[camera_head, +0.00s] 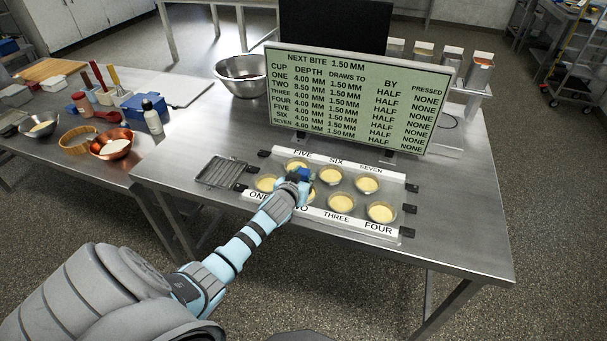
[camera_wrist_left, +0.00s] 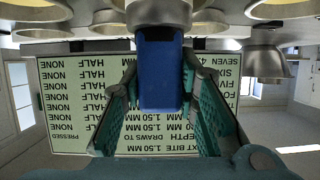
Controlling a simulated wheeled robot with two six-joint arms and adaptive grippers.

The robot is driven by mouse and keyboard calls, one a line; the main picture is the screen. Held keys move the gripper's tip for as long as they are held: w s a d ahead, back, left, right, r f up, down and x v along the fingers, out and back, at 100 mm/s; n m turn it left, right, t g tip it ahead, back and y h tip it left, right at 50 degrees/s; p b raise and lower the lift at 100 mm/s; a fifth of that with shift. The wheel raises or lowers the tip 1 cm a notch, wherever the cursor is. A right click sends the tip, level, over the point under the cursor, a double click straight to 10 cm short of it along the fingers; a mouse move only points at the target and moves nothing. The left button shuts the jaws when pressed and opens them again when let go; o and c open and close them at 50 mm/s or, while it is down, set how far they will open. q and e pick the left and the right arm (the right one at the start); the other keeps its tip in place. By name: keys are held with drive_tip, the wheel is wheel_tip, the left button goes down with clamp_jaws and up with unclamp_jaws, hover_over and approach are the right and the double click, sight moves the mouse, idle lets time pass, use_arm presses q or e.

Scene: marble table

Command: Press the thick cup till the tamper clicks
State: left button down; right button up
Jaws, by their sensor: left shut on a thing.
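My left gripper (camera_head: 301,178) is shut on the blue handle of the tamper (camera_head: 305,173). In the left wrist view, which is upside down, the blue handle (camera_wrist_left: 160,75) sits between the green finger pads, with its metal base at the picture's top. The gripper is over the cup rack near label TWO and hides much of cup two. Whether the base touches batter cannot be told. Cups one (camera_head: 266,183), three (camera_head: 341,202), four (camera_head: 381,212), five (camera_head: 297,165), six (camera_head: 330,175) and seven (camera_head: 367,185) hold yellow filling. The board lists TWO at 8.50 MM, the others at 4.00 MM.
The display board (camera_head: 345,98) stands behind the rack and reads NONE under PRESSED in every row. A wire grid (camera_head: 221,172) lies left of the rack. A steel bowl (camera_head: 241,75) stands behind. The steel table's front right is clear (camera_head: 465,235).

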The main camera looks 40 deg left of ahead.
idle(0.4)
use_arm(q)
drive_tip(key=shift+f+b, duration=0.35)
drive_tip(key=shift+f, duration=0.3)
idle(0.6)
